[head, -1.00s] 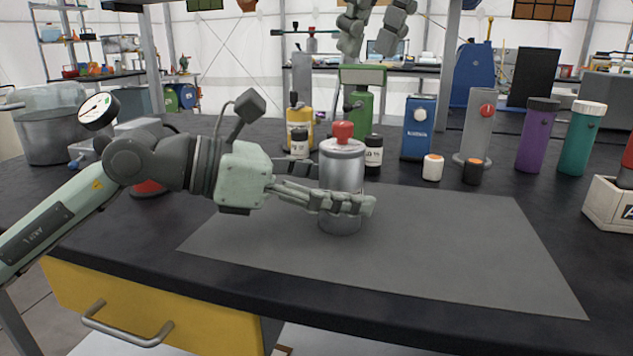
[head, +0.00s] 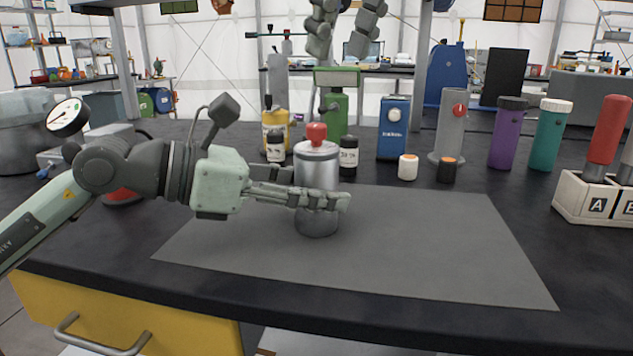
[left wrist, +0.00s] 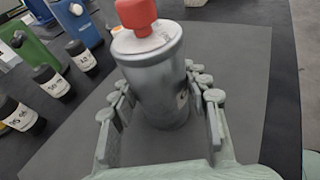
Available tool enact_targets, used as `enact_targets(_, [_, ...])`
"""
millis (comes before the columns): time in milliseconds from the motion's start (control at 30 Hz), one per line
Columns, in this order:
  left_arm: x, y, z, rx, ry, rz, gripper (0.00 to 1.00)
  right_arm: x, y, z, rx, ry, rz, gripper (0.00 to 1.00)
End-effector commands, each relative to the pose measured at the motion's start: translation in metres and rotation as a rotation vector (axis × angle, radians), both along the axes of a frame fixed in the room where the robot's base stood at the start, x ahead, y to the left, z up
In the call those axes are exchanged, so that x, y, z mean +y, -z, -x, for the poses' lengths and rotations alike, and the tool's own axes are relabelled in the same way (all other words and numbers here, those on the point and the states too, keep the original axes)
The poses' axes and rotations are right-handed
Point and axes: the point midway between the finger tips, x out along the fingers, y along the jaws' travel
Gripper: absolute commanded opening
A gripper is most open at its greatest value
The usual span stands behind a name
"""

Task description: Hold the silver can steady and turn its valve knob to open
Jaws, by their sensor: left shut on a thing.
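The silver can (head: 317,170) stands upright on the grey mat (head: 420,250), with a red valve knob (head: 317,133) on its white top. In the left wrist view the can (left wrist: 155,85) and its red knob (left wrist: 136,12) show close up. My left gripper (head: 318,200) is shut on the can around its lower body, with fingers on both sides; the knob is clear of it. My right gripper (head: 342,30) hangs at the top of the head view, its two fingers spread and empty, above and away from the can.
A blue box (head: 393,128) and purple (head: 508,135) and teal (head: 550,135) canisters stand further right. The mat right of the can is clear.

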Motion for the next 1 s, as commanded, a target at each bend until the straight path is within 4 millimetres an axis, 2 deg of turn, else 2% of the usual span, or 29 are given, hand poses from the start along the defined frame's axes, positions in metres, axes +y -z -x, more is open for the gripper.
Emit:
enact_targets(267, [0.000, 0.000, 0.000, 0.000, 0.001, 0.000, 0.00, 0.018, 0.002, -0.014, 0.158, 0.032, 0.125, 0.42])
enact_targets(433, [0.000, 0.000, 0.000, 0.000, 0.000, -0.001, 0.00, 0.025, -0.010, -0.025, 0.247, 0.091, 0.192, 0.42])
enact_targets(667, [0.000, 0.000, 0.000, 0.000, 0.000, -0.001, 0.00, 0.027, -0.028, -0.030, 0.271, 0.139, 0.213, 0.42])
enact_targets(767, [0.000, 0.000, 0.000, 0.000, 0.000, -0.001, 0.00, 0.027, -0.024, -0.030, 0.279, 0.141, 0.215, 0.42])
enact_targets(1000, [0.000, 0.000, 0.000, 0.000, 0.000, 0.000, 0.00, 0.027, 0.004, -0.030, 0.279, 0.137, 0.210, 0.42])
